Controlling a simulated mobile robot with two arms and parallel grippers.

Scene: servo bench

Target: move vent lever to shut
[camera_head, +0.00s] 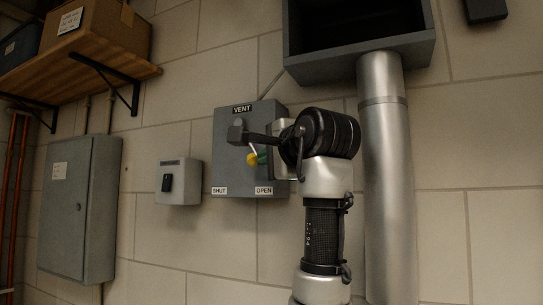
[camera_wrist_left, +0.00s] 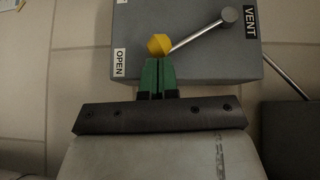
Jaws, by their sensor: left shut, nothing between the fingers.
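The vent box (camera_head: 225,170) is a grey wall panel with VENT at its top, SHUT at lower left and OPEN at lower right. Its lever carries a yellow knob (camera_head: 252,159) and slants down and right, toward the OPEN side. In the left wrist view the yellow knob (camera_wrist_left: 158,44) and the metal rod running to the round pivot (camera_wrist_left: 229,15) show clearly. My left gripper (camera_head: 262,157) is shut and empty. Its green fingertips (camera_wrist_left: 158,62) are right at the knob on its OPEN side; I cannot tell whether they touch. My right gripper is not in view.
A small switch box (camera_head: 178,190) is left of the vent box, and a grey cabinet (camera_head: 75,220) farther left. A metal duct (camera_head: 385,190) runs down at the right beneath a dark hood (camera_head: 410,50). A wooden shelf (camera_head: 110,62) holds boxes at upper left.

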